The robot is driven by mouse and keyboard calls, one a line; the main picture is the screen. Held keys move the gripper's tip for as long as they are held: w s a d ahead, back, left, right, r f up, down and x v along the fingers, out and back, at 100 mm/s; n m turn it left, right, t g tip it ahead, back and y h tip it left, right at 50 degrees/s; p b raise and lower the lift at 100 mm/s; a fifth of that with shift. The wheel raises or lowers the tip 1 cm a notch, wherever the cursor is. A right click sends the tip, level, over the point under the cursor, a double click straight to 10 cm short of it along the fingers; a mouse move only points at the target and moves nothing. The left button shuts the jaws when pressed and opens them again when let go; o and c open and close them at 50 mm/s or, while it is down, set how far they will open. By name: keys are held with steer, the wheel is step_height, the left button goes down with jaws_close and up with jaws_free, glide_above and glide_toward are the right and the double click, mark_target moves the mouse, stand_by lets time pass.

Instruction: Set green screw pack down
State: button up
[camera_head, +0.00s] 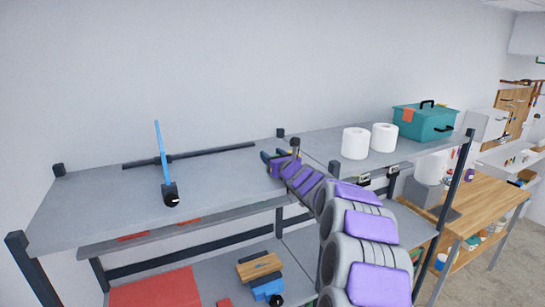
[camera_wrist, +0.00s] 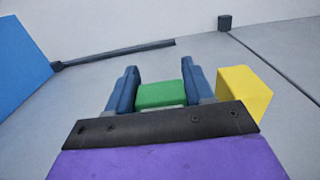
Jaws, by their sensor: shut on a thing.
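The green screw pack (camera_wrist: 160,95) sits between the two blue fingers of my gripper (camera_wrist: 161,88) in the wrist view. The gripper is shut on it. The pack is at or close above the grey shelf top (camera_wrist: 85,85); I cannot tell whether it touches. In the head view my gripper (camera_head: 277,157) is over the right part of the upper grey shelf (camera_head: 100,205), near its back. The pack is mostly hidden there by the gripper and arm.
A yellow block (camera_wrist: 243,93) stands close right of the gripper. A blue tool with a black end (camera_head: 162,155) and a long dark bar (camera_head: 190,155) are on the shelf's left. Two white rolls (camera_head: 355,143) and a teal toolbox (camera_head: 425,122) stand right. The shelf middle is free.

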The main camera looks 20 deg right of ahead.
steer(key=shift+f, duration=0.1)
steer(key=o, duration=1.1)
steer(key=s+b, duration=0.3)
steer(key=s, duration=0.9)
steer(key=shift+d, duration=0.2)
